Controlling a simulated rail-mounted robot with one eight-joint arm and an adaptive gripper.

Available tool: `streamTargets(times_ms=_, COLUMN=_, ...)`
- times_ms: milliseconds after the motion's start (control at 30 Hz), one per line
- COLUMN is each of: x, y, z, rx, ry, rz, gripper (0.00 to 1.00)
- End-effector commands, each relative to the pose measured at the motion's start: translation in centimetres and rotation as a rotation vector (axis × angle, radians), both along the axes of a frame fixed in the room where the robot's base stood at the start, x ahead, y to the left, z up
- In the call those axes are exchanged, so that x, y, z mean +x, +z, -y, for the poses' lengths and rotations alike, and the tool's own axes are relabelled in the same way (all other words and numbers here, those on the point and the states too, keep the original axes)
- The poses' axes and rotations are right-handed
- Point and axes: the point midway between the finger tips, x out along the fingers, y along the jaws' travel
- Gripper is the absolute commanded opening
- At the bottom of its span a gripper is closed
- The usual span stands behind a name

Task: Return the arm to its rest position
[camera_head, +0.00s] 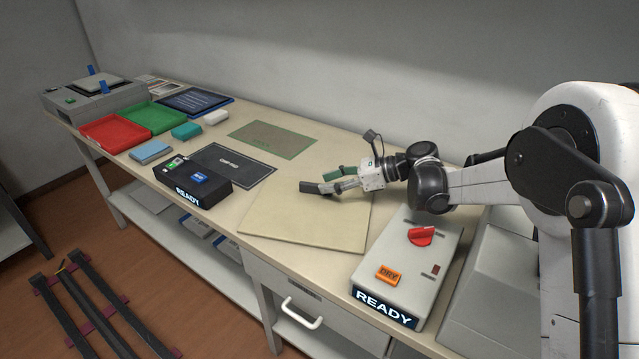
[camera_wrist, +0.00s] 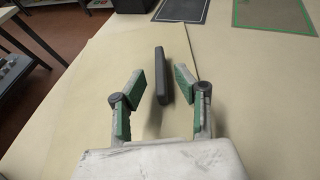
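My gripper (camera_head: 328,181) is low over the pale square mat (camera_head: 290,226) on the workbench, with my arm stretched out from the right. In the wrist view its two green-padded fingers (camera_wrist: 161,76) stand apart. A dark grey bar, perhaps a toner cartridge (camera_wrist: 163,62), lies ahead of and partly between the fingertips, with a visible gap on each side. It also shows as a dark piece beside the fingertips in the head view (camera_head: 312,188). Whether it rests flat on the mat is hard to tell.
A grey box with a red knob (camera_head: 421,236) stands right of the mat. A black READY box (camera_head: 192,183) and dark mat (camera_head: 232,166) are left. Red tray (camera_head: 117,133), green tray (camera_head: 153,118) and grey machine (camera_head: 95,96) sit farther left. A green-edged mat (camera_head: 272,139) lies behind.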

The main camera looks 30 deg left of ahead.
Motion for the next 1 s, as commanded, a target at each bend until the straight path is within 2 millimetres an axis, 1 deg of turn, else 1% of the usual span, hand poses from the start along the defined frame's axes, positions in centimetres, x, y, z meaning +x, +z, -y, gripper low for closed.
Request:
streamTargets(times_ms=33, x=0.3, y=0.3, z=0.6, rx=0.000, ry=-0.001, rz=0.000, gripper=0.31)
streamTargets(times_ms=167, x=0.5, y=0.6, z=1.3, rx=0.000, ry=0.000, rz=0.000, gripper=0.31)
streamTargets(times_ms=667, x=0.5, y=0.8, z=1.4, rx=0.000, ry=0.001, rz=0.002, gripper=0.31)
streamTargets(times_ms=767, x=0.3, y=1.9, z=1.7, rx=-0.005, ry=0.001, rz=0.022, gripper=0.31)
streamTargets(times_ms=867, x=-0.1, y=4.5, z=2.6, rx=-0.014, ry=0.006, rz=0.074, gripper=0.31)
streamTargets(times_ms=900, x=-0.3, y=5.8, z=3.2, rx=-0.019, ry=0.008, rz=0.103, gripper=0.31)
streamTargets(times_ms=1000, x=-0.7, y=8.7, z=4.9, rx=-0.036, ry=0.012, rz=0.186, gripper=0.31)
